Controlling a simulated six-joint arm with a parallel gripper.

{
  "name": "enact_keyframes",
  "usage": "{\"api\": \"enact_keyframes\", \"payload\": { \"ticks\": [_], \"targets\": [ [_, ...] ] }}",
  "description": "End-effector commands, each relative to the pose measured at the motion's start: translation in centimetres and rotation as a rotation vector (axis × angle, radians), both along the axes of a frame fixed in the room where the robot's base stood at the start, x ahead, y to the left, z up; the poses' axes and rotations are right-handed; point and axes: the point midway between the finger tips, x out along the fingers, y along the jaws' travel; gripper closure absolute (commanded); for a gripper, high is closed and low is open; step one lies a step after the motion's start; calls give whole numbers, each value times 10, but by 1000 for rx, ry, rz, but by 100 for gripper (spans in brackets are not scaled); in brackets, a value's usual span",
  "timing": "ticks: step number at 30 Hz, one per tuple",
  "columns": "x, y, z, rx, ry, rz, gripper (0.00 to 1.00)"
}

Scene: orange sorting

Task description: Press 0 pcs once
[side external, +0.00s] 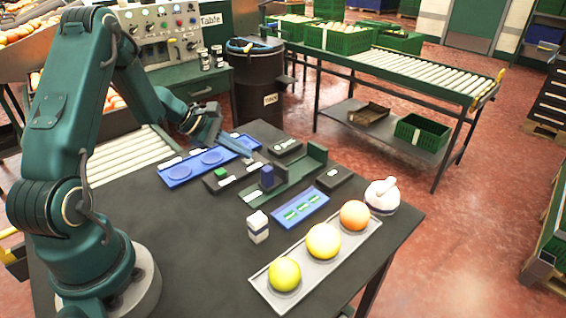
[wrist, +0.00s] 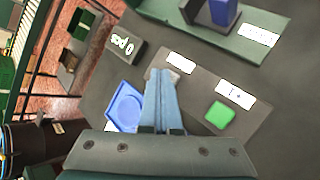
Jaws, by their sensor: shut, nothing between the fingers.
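A small dark block (wrist: 118,52) with white writing that looks like "0 pcs" lies left of my fingers in the wrist view; it also shows in the side view (side external: 287,149). A dark button panel (wrist: 203,90) lies under my fingers. It has a green button (wrist: 220,114), white labels (wrist: 235,94) and a grey button (wrist: 182,72) beside my fingertips. The panel shows in the side view (side external: 236,178). My gripper (wrist: 163,72) has its light blue fingers together, empty, tips over or at the grey button; I cannot tell whether they touch. It shows in the side view (side external: 247,152).
A blue tray (side external: 175,172) with round recesses lies beside the panel. A green stand (side external: 297,177) with a blue block (side external: 267,177) is on the other side. A grey tray (side external: 315,262) with fruit, a blue plate (side external: 300,207) and a white pot (side external: 382,196) are nearer the camera.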

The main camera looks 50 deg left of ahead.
Motion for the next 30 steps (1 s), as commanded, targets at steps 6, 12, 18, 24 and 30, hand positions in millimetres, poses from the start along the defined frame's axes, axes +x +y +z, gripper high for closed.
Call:
{"api": "enact_keyframes", "payload": {
  "ticks": [6, 12, 18, 24, 30],
  "targets": [
    [0, 0, 0, 1, 1, 0, 100],
    [0, 1, 8, 2, -1, 0, 100],
    [0, 1, 18, 1, 0, 1, 100],
    [0, 0, 19, 0, 0, 0, 100],
    [0, 1, 23, 2, -2, 0, 100]
  ]
}}
